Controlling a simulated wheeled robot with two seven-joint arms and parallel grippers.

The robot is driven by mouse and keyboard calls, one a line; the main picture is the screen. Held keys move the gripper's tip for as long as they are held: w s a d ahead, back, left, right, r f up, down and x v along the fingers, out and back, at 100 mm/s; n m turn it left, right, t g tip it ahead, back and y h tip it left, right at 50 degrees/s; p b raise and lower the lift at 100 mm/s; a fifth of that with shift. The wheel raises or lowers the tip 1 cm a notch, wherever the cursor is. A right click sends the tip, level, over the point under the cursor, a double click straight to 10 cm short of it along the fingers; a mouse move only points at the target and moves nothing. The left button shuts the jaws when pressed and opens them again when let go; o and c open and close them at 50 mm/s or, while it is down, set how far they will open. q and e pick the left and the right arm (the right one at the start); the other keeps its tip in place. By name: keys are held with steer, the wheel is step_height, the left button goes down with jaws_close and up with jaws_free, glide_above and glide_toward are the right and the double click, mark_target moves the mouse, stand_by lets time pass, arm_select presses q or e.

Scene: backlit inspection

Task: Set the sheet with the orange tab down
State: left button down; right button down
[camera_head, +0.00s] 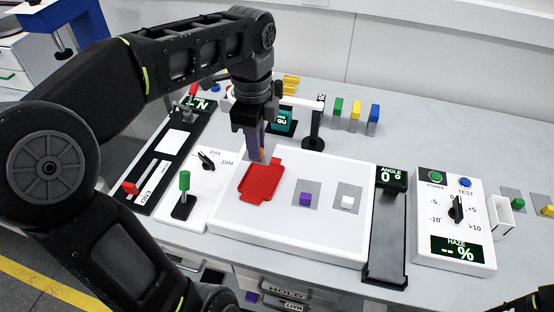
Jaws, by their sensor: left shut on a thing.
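My left gripper (260,132) points down above the back left part of the white light panel (240,222). It is shut on the sheet with the orange tab (262,145), which shows only as a narrow strip below the fingers. The fingers hide most of the tab. The sheet's lower end is just behind the red tray (262,182); I cannot tell whether it touches the panel. My right gripper is out of view; only a piece of my right arm shows at the lower right corner.
A sheet with a purple tab (306,199) and one with a white tab (348,202) lie on the panel. Green, yellow and blue tabbed sheets (356,117) stand behind. A dial box (455,220) is right, a green-topped lever (184,190) left. A black post (315,125) stands near the gripper.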

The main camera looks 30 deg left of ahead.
arm_select(q)
steer(key=shift+s+r, duration=0.15)
steer(key=shift+s, duration=0.05)
glide_above(259, 187)
steer(key=shift+f, duration=3.2)
steer(key=shift+f, duration=1.85)
steer(key=shift+f, duration=0.15)
steer(key=c, duration=1.4)
jaws_free()
step_height(259, 187, up, 12)
steer(key=shift+r, duration=0.2)
